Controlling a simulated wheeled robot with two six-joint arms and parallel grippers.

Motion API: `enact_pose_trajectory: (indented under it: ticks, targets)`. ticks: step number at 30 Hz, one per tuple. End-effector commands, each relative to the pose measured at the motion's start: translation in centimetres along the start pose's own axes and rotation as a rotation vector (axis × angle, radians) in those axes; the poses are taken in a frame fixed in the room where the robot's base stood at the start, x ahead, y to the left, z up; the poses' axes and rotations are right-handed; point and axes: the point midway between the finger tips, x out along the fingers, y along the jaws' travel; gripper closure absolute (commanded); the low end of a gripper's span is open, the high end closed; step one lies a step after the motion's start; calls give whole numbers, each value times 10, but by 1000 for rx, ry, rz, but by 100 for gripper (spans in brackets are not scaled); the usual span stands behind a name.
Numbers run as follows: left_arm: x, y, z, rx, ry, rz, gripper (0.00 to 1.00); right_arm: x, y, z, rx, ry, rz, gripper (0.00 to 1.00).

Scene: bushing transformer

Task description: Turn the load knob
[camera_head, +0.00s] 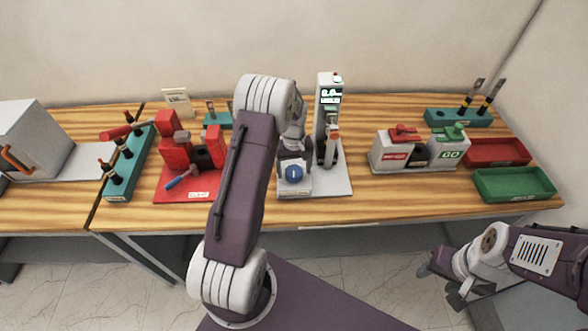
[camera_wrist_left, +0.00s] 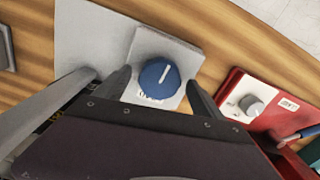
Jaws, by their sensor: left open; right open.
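The load knob (camera_head: 294,173) is a round blue dial with a white pointer line on a light grey block (camera_head: 296,189) at the front of a tester with a green display (camera_head: 330,97). In the left wrist view the knob (camera_wrist_left: 159,82) sits ahead of my left gripper (camera_wrist_left: 158,84), roughly between its two open fingertips. Whether the fingers touch it cannot be told. My left gripper (camera_head: 293,160) is over the block in the head view, partly hidden by its own arm. My right gripper (camera_head: 446,283) is open and empty, low at the right, off the table.
A red fixture (camera_head: 186,186) with a blue-handled tool stands left of the tester. A grey block with red and green parts (camera_head: 418,152), a red tray (camera_head: 497,152) and a green tray (camera_head: 514,184) are at the right. Bare wood lies between tester and grey block.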

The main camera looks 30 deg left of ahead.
Motion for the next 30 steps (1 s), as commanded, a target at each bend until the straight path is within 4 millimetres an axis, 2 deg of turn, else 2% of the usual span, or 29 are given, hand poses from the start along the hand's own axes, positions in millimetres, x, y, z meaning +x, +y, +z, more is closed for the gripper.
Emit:
enact_pose_trajectory:
  ticks: [2,9,13,18,30]
  targets:
    - [-9,1,-1,0,5,3,21,4,0,0,0,0,0,47]
    - [-62,1,-1,0,6,3,21,16,0,2,0,0,0,47]
    - [-81,0,0,0,3,2,21,18,0,2,0,0,0,47]
    - [-89,0,1,0,1,0,21,18,0,2,0,0,0,47]
    - [-88,1,1,3,1,0,21,18,0,2,0,0,0,47]
